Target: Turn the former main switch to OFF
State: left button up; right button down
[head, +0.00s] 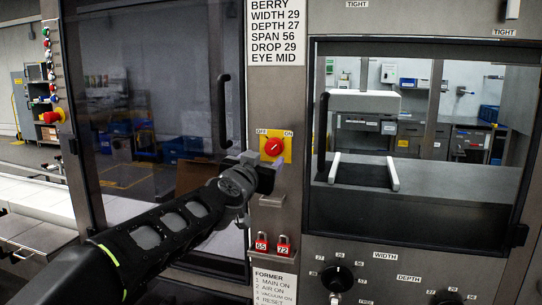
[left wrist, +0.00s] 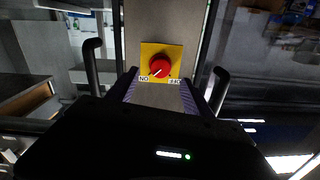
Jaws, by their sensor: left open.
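The main switch is a red rotary knob (head: 273,147) on a yellow plate (head: 263,156) on the steel post, with OFF at its upper left and ON at its upper right. In the left wrist view the knob (left wrist: 160,66) appears upside down; its white mark points toward the ON label. My left gripper (head: 264,168) is just below the switch in the head view. In the left wrist view its two fingers (left wrist: 159,86) are apart, with the knob ahead between their tips and nothing held. My right gripper is not in view.
Black door handles (head: 221,112) and (head: 323,137) flank the post. Two red padlocks (head: 262,243) and (head: 284,245) hang below the switch. A red emergency button (head: 52,117) is at the far left. Black dials (head: 337,279) are on the lower right panel.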

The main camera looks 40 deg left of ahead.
aim_at(272, 150)
pick_arm(q)
jog(key=shift+a+r, duration=0.1)
jog(key=shift+r, duration=0.1)
jog(key=x, duration=0.7)
jog(key=shift+w+a+f, duration=0.1)
jog(key=shift+w+a, duration=0.05)
jog(key=shift+w, duration=0.15)
grip_shut()
dwell(0.6)
